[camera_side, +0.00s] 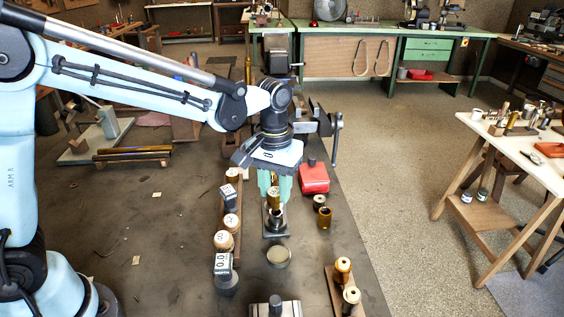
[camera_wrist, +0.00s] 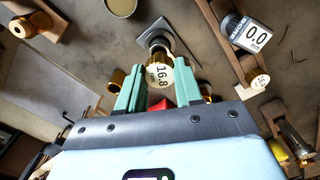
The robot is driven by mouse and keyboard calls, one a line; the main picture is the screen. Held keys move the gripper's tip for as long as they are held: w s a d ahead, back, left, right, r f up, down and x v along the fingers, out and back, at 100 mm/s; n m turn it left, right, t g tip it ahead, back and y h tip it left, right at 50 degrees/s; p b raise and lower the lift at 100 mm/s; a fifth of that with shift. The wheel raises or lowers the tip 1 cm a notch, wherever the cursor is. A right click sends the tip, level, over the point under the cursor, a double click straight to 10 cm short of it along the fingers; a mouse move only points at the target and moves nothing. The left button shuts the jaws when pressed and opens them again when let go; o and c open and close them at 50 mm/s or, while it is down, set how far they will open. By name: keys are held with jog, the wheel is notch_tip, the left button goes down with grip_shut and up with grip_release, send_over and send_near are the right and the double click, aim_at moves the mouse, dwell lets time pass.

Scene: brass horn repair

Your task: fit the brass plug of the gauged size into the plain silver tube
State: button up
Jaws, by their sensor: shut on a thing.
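My gripper (camera_side: 271,190) points down over the bench, and its green fingers also show in the wrist view (camera_wrist: 160,88). They are shut on a brass plug (camera_wrist: 158,73) whose pale top face reads 16.8 mm; the plug also shows in the side view (camera_side: 273,194). The plain silver tube (camera_side: 277,216) stands upright on a square dark plate (camera_side: 275,233), directly below the plug. The tube's rim (camera_wrist: 160,42) shows just past the plug in the wrist view. The plug's lower end meets or overlaps the tube mouth in view; I cannot tell whether it is inside.
A wooden rack (camera_side: 238,205) with labelled plugs stands left, beside a gauge (camera_side: 222,263) reading 0.0. Two brass pieces (camera_side: 325,218) and a red box (camera_side: 314,178) stand right. A round dish (camera_side: 279,257) lies in front. Another rack (camera_side: 333,290) holds brass pieces at lower right.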

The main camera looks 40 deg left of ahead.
jog(key=shift+f, duration=1.7)
dwell(0.6)
jog(key=o, duration=1.5)
jog(key=shift+r, duration=3.45)
